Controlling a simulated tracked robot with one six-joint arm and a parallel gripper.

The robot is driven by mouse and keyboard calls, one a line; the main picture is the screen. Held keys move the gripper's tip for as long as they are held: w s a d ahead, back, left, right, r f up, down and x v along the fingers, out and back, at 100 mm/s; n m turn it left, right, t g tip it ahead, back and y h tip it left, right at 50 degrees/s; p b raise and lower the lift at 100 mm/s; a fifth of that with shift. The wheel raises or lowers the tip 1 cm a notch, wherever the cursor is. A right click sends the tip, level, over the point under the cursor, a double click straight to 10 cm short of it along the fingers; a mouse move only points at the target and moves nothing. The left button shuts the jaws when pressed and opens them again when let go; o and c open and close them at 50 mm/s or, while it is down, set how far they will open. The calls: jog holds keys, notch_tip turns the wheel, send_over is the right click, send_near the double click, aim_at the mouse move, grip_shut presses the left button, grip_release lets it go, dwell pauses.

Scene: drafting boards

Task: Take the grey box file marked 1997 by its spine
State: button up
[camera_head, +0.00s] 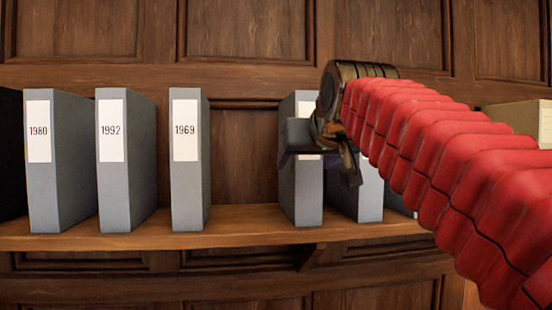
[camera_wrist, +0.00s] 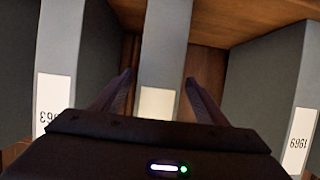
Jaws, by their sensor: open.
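No marking of 1997 can be read in either view. A grey box file (camera_head: 302,207) stands upright right of the shelf's gap; my gripper covers most of its white label, so its number is hidden. In the wrist view this file's spine (camera_wrist: 165,45) shows between my two fingers, with part of its label low down and its number hidden. My gripper (camera_head: 320,150) is open in front of this file. In the wrist view the open fingers (camera_wrist: 159,78) lie on either side of the spine, and I cannot tell whether they touch it.
Grey files marked 1980 (camera_head: 40,190), 1992 (camera_head: 112,190) and 1969 (camera_head: 186,195) stand to the left on the wooden shelf (camera_head: 240,222). Another file (camera_head: 370,195) stands close on the right. In the wrist view a neighbour's label (camera_wrist: 54,100), partly covered, shows upside-down digits ending 963.

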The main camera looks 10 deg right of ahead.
jog(key=x, duration=0.5)
jog(key=shift+w+d+r, duration=0.1)
jog(key=shift+w+r, duration=0.05)
jog(key=shift+r, duration=0.05)
jog(key=shift+c, duration=0.2)
grip_shut()
jog(key=shift+r, duration=0.15)
dwell(0.9)
